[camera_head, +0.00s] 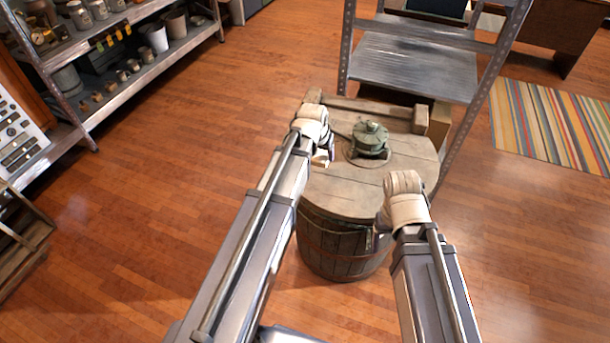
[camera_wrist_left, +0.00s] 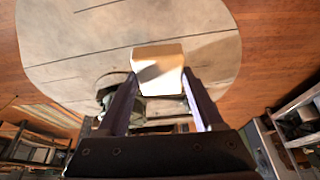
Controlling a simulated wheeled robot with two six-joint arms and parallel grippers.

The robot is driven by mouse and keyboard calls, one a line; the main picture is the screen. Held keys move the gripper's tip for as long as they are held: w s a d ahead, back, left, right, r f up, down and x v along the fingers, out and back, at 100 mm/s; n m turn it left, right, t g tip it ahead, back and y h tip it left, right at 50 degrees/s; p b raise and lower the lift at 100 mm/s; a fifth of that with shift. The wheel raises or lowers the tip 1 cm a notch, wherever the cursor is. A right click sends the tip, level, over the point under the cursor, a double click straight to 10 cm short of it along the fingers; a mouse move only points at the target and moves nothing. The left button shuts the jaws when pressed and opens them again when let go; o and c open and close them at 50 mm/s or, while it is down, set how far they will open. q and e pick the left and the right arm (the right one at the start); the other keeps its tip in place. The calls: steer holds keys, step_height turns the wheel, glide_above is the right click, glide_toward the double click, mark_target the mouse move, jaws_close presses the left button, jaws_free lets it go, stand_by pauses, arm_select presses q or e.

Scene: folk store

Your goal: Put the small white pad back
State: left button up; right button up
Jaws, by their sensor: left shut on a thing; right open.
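The small white pad (camera_wrist_left: 158,70) is a pale, block-like piece between the fingers of my left gripper (camera_wrist_left: 157,95), seen in the left wrist view. In the head view, my left gripper (camera_head: 323,158) is over the left part of the round wooden barrel top (camera_head: 345,193), and its wrist hides most of the pad. I cannot tell whether the pad touches the wood. My right gripper (camera_head: 381,219) is at the front right edge of the barrel top, mostly hidden by its own wrist, open, with nothing seen in it.
A green metal device (camera_head: 371,138) stands on the barrel top, right of my left gripper. A wooden bar (camera_head: 365,108) lies along its back. A metal shelf rack (camera_head: 415,62) stands close behind. Stocked shelves (camera_head: 140,75) are at the far left. The floor left of the barrel is clear.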

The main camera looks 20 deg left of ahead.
mark_target(320, 178)
arm_select(q)
steer(key=shift+a, duration=0.2)
steer(key=shift+d+f+b, duration=0.1)
steer(key=shift+f+b, duration=0.15)
steer(key=shift+b, duration=0.05)
step_height(320, 178, down, 10)
steer(key=b, duration=0.9)
steer(key=shift+r+b, duration=0.15)
steer(key=shift+b, duration=0.2)
steer(key=shift+r, duration=0.1)
steer(key=o, duration=0.7)
steer(key=shift+f, duration=0.2)
steer(key=o, duration=0.5)
steer(key=shift+r, duration=0.15)
